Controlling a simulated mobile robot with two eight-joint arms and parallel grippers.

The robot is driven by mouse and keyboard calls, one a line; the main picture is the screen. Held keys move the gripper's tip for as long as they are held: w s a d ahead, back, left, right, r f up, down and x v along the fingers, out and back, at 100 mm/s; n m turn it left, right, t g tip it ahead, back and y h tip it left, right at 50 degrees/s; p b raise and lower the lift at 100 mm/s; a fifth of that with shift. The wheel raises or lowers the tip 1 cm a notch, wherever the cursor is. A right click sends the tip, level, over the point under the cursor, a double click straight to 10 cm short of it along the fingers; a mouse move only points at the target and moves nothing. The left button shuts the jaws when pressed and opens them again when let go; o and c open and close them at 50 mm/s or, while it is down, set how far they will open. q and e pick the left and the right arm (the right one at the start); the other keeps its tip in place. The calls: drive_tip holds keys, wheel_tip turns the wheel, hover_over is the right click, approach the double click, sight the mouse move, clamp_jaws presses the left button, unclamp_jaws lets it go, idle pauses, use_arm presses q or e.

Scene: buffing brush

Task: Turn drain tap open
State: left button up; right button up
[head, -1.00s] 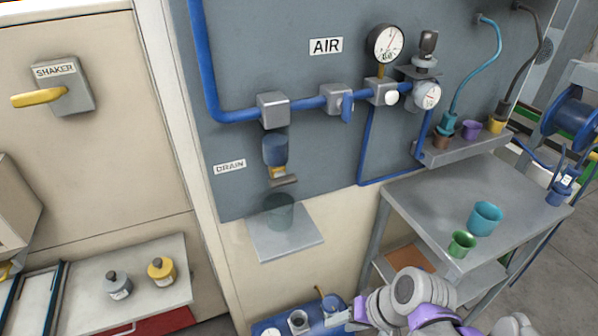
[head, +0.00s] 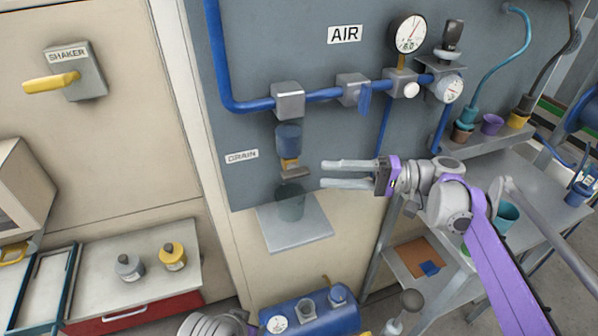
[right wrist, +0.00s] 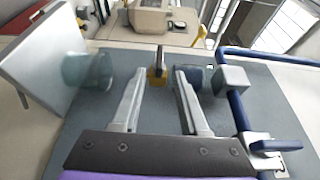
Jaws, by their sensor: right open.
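The drain tap shows in the head view as a brass body with a flat grey handle (head: 295,174), under a blue bowl (head: 289,137) on the grey wall panel, right of the DRAIN label (head: 242,157). My right gripper (head: 323,174) is open and empty just right of the handle, its fingers pointing left at it. In the right wrist view the yellow tap body (right wrist: 156,78) and its handle show between and just beyond the fingertips (right wrist: 158,72). Contact is not visible. My left gripper is not in view.
A translucent cup (head: 291,207) stands on a grey shelf (head: 312,230) below the tap. The blue air pipe (head: 325,95) with a blue-handled valve (head: 365,98) runs above. A blue tank (head: 310,312) is below, and a metal table (head: 462,220) stands right.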

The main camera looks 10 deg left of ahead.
sight(309, 174)
drive_tip(key=x, duration=0.8)
clamp_jaws()
